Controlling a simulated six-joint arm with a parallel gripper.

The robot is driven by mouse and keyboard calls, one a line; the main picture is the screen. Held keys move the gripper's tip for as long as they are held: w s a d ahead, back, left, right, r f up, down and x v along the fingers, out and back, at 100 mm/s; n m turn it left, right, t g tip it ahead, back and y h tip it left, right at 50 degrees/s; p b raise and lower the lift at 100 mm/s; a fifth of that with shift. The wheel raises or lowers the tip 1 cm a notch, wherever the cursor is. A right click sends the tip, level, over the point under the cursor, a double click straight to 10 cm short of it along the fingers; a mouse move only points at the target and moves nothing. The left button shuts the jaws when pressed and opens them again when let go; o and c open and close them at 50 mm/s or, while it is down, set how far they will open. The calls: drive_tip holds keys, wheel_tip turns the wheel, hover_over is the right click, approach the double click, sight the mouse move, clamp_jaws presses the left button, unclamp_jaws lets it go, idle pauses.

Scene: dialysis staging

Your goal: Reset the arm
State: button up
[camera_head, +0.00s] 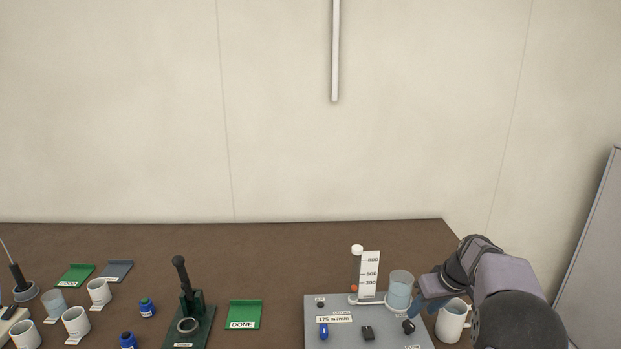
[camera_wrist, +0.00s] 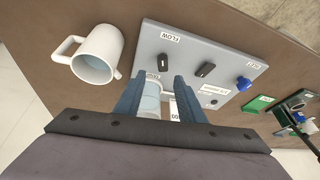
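My gripper (camera_head: 424,299) is at the right of the table, between the clear beaker and a white mug in the head view. In the wrist view its two blue fingers (camera_wrist: 158,84) are spread apart with a gap between them. The clear beaker (camera_head: 400,290) stands on the grey panel (camera_head: 345,340). It shows in the wrist view (camera_wrist: 150,100) beyond the gap, nearer the left finger. I see nothing clearly held. My forearm hides part of the table's right side.
The white mug (camera_head: 452,320) stands close by my gripper. The panel carries knobs, a blue knob (camera_head: 324,331) and a scale card (camera_head: 370,272). A green DONE mat (camera_head: 243,314), a dark green lever stand (camera_head: 190,310) and several cups lie left. The table's back middle is clear.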

drive_tip(key=s+f+m+g, duration=0.1)
drive_tip(key=s+f, duration=0.1)
drive_tip(key=s+f+m, duration=0.2)
drive_tip(key=s+f, duration=0.1)
drive_tip(key=s+f+m+g, duration=0.1)
drive_tip(key=s+f+m, duration=0.1)
drive_tip(key=s+f, duration=0.1)
drive_tip(key=shift+a+f+g, duration=0.1)
drive_tip(key=shift+a+g, duration=0.2)
drive_tip(key=s+a+f+m+g, duration=0.1)
drive_tip(key=s+a, duration=0.2)
drive_tip(key=s, duration=0.5)
drive_tip(key=s+a+f+g, duration=0.1)
drive_tip(key=s+a+g, duration=0.15)
drive_tip(key=s, duration=0.55)
drive_tip(key=s+a+r+n+h+p, duration=0.1)
drive_tip(key=s+a+r+n+p, duration=0.15)
drive_tip(key=s+a, duration=0.55)
wheel_tip(320, 180, up, 6)
drive_tip(key=a+n+t+p, duration=0.1)
drive_tip(key=a, duration=0.1)
drive_tip(key=shift+n+t+h+p, duration=0.3)
drive_tip(key=shift+n+t+p, duration=0.05)
drive_tip(key=shift+a, duration=0.1)
